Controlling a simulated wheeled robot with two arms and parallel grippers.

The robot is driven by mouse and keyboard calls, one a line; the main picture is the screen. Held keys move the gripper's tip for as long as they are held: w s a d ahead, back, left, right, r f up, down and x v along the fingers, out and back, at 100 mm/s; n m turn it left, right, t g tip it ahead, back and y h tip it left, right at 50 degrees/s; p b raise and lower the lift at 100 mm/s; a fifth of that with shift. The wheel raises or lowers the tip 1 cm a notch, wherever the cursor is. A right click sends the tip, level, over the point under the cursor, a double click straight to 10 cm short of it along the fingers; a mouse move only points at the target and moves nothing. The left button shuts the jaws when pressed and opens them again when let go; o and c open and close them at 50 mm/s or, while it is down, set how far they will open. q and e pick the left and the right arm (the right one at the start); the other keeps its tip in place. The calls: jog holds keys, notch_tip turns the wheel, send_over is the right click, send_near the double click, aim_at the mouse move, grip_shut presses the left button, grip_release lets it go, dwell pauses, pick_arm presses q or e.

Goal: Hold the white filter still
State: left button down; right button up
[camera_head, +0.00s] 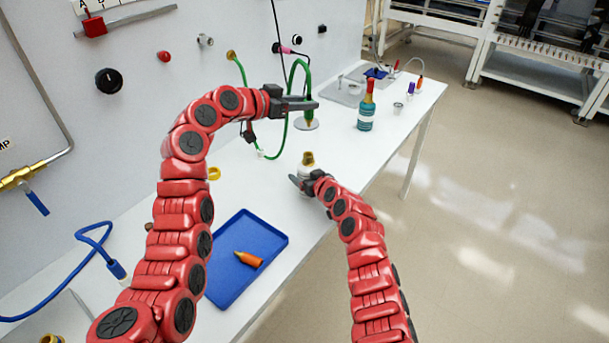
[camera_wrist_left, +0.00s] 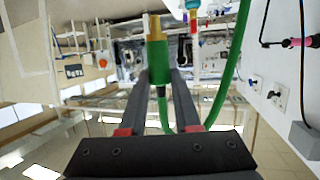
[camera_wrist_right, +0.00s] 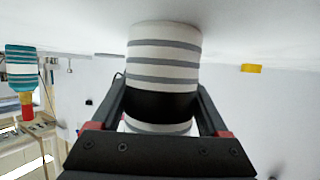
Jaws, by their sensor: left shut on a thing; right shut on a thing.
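The white filter (camera_head: 307,164) has grey stripes, a black band and a brass top; it stands upright on the white bench near its front edge. My right gripper (camera_head: 306,181) is shut around it. In the right wrist view, the filter (camera_wrist_right: 165,50) sits between both fingers at its black band, its base at the bench top. My left gripper (camera_head: 302,104) is shut on a green hose connector (camera_wrist_left: 157,65) with a brass tip, held above the bench beyond the filter. In the head view, the connector's tip points down.
A blue tray (camera_head: 228,286) with an orange-tipped piece (camera_head: 248,259) lies at the front left. A teal bottle with a red top (camera_head: 366,108) stands farther back. The green hose (camera_head: 284,128) loops beside the left gripper.

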dwell(0.4)
pick_arm(q)
notch_tip(320, 180, down, 8)
jog(key=shift+r, duration=0.15)
dwell(0.6)
jog(key=shift+f, duration=1.5)
dwell(1.1)
jog(key=c, duration=0.5)
grip_release()
jog(key=shift+c, duration=0.2)
jog(key=v, duration=1.2)
